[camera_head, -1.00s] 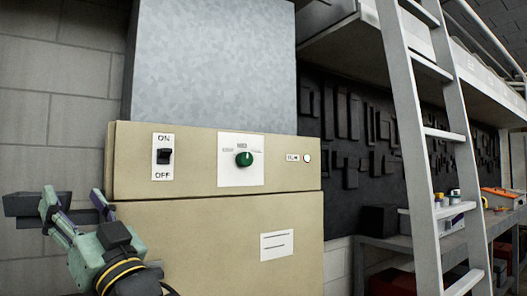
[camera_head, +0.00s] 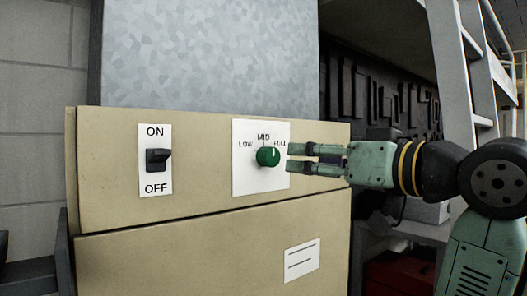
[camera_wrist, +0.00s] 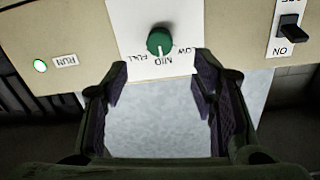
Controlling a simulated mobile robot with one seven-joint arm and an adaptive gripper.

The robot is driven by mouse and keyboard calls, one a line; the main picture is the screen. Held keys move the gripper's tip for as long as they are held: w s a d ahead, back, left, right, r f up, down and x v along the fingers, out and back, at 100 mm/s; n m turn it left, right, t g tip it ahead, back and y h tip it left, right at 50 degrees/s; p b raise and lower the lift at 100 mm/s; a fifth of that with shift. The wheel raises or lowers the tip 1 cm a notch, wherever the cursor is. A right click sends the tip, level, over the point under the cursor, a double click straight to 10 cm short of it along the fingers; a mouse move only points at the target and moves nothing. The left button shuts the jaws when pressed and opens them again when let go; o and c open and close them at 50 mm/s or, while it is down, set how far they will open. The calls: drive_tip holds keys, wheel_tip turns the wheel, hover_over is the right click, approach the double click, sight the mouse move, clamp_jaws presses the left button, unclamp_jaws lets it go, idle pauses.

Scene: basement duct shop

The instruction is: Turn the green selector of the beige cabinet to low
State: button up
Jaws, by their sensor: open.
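The green selector (camera_head: 268,156) is a round knob on a white plate (camera_head: 243,178) on the beige cabinet (camera_head: 105,160). The plate reads LOW, MID and FULL. In the wrist view the knob (camera_wrist: 160,42) shows its white mark toward MID. My gripper (camera_head: 291,158) is open and empty, with its fingertips just right of the knob in the head view. In the wrist view the knob lies beyond the gap between the two fingers (camera_wrist: 159,88). No contact with the knob is visible.
An ON/OFF switch (camera_head: 157,160) sits left of the selector. A white ladder (camera_head: 455,70) and a shelf stand to the right. A grey metal duct (camera_head: 210,60) rises above the cabinet.

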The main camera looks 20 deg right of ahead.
sight(274, 157)
drive_tip(key=p+x, duration=0.3)
drive_tip(key=x, duration=0.6)
drive_tip(key=shift+w+a, duration=0.15)
drive_tip(key=shift+w, duration=0.5)
drive_tip(key=shift+c, duration=0.4)
drive_tip(key=c, duration=1.1)
